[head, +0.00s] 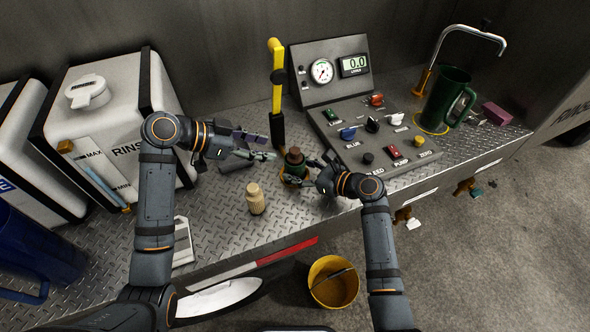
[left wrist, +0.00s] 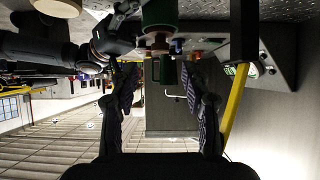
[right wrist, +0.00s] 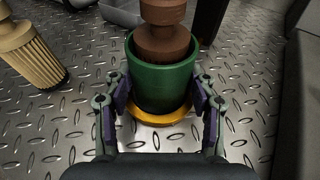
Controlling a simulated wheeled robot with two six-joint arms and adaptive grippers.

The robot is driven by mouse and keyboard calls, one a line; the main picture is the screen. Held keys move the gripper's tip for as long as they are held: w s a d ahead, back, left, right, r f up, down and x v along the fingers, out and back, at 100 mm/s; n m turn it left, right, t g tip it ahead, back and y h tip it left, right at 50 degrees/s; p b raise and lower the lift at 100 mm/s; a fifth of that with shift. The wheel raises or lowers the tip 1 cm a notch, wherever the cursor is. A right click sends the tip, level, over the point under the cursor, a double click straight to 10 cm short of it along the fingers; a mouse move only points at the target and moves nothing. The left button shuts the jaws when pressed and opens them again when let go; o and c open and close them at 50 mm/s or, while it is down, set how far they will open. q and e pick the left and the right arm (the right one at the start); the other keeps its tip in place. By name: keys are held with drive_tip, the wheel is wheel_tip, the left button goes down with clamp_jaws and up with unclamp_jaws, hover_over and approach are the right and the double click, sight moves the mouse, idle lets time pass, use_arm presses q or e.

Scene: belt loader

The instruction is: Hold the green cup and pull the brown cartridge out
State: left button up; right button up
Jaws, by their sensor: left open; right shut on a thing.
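The green cup (right wrist: 160,85) stands upright on a yellow ring (right wrist: 163,135) on the metal deck. The brown cartridge (right wrist: 163,30) sits in the cup, its top sticking out above the rim; in the head view the cartridge (head: 294,154) shows above the cup. My right gripper (head: 308,179) is shut on the cup, with a finger at each side in the right wrist view (right wrist: 162,100). My left gripper (head: 270,146) is open and empty, just to the upper left of the cartridge. In the left wrist view, the cup (left wrist: 159,14) shows at the top beyond the fingers.
A tan ribbed cartridge (head: 255,198) stands left of the cup. A yellow-handled lever (head: 277,85) rises behind. A control panel (head: 375,135) is to the right, with a large green mug (head: 447,98) beyond. White rinse tanks (head: 105,120) stand left. A yellow bucket (head: 333,283) is below the front edge.

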sight(297, 149)
use_arm(q)
drive_tip(key=x, duration=0.9)
drive_tip(key=shift+a, duration=0.1)
clamp_jaws()
drive_tip(key=shift+r, duration=0.8)
idle(0.5)
wheel_tip(297, 149, up, 8)
idle(1.2)
drive_tip(key=shift+f, duration=0.1)
use_arm(e)
drive_tip(key=o, duration=0.9)
drive_tip(key=shift+o, duration=0.2)
